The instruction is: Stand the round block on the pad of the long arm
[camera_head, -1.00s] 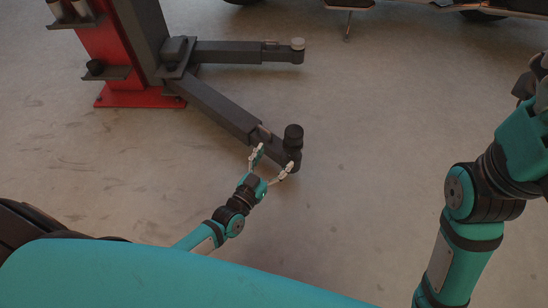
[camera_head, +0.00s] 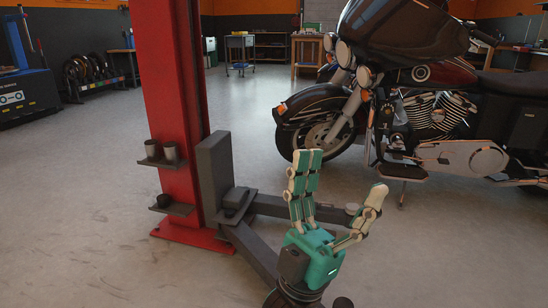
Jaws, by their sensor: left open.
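My left gripper (camera_head: 338,175) is raised in the lower middle of the head view. Its fingers are spread open, point upward and hold nothing. The long arm (camera_head: 254,252) runs from the foot of the red column toward the bottom of the picture. Its far part goes behind my gripper, so its pad is hidden. A small dark round top (camera_head: 343,302) shows at the bottom edge, right of my wrist. It looks like the round block, but only its top shows, so I cannot tell how it rests. My right gripper is out of view.
The red column (camera_head: 170,80) has brackets with two cups (camera_head: 171,151) and a dark round piece (camera_head: 163,201). A shorter arm (camera_head: 275,206) ends in a light pad (camera_head: 352,209) behind my fingers. A motorcycle (camera_head: 430,120) stands at right. Floor at lower left is clear.

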